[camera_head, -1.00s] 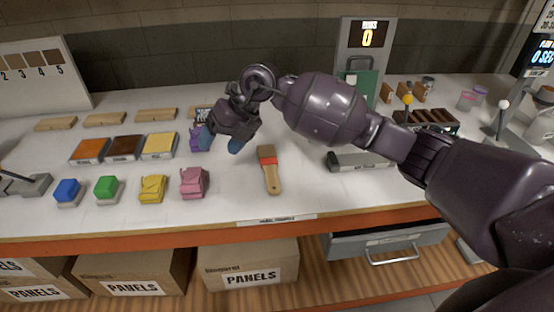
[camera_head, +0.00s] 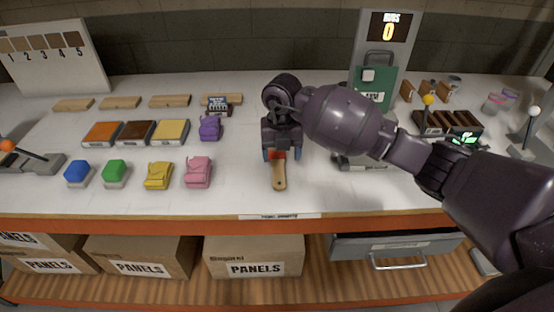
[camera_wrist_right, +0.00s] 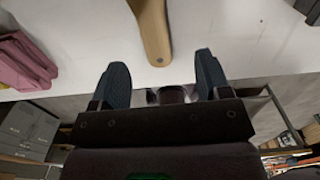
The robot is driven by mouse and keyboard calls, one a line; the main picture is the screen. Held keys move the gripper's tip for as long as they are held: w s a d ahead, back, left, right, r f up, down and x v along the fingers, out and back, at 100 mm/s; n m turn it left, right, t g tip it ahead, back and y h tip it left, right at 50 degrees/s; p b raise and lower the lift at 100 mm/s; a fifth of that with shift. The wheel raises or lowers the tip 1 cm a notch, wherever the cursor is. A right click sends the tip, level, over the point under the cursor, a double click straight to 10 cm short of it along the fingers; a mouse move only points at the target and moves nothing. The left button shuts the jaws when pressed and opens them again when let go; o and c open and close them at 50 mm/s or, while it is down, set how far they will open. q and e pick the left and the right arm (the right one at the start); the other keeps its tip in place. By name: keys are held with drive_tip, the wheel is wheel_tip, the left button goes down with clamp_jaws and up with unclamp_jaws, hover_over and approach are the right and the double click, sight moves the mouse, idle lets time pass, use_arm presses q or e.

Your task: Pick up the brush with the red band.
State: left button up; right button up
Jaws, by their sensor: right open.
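The brush with the red band (camera_head: 279,177) lies on the white bench top near its front edge, with its wooden handle toward me. A bit of red shows just below my right gripper (camera_head: 283,155), and the bristle end is hidden under the gripper. The right gripper is above the brush's upper part, its blue-tipped fingers apart on either side of it. In the right wrist view the wooden handle (camera_wrist_right: 152,30) lies ahead of the open fingers (camera_wrist_right: 162,76), with nothing between them. My left gripper does not show.
A grey device (camera_head: 362,161) stands to the right, partly behind my arm. An open drawer (camera_head: 395,247) sticks out below the bench.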

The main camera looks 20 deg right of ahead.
sight(278, 170)
drive_tip(key=shift+w+f, duration=0.1)
drive_tip(key=shift+f, duration=0.6)
drive_tip(key=f, duration=0.4)
drive_tip(key=shift+w+a+f, duration=0.1)
drive_tip(key=shift+w+a, duration=0.15)
drive_tip(key=shift+w, duration=0.15)
drive_tip(key=shift+f, duration=0.3)
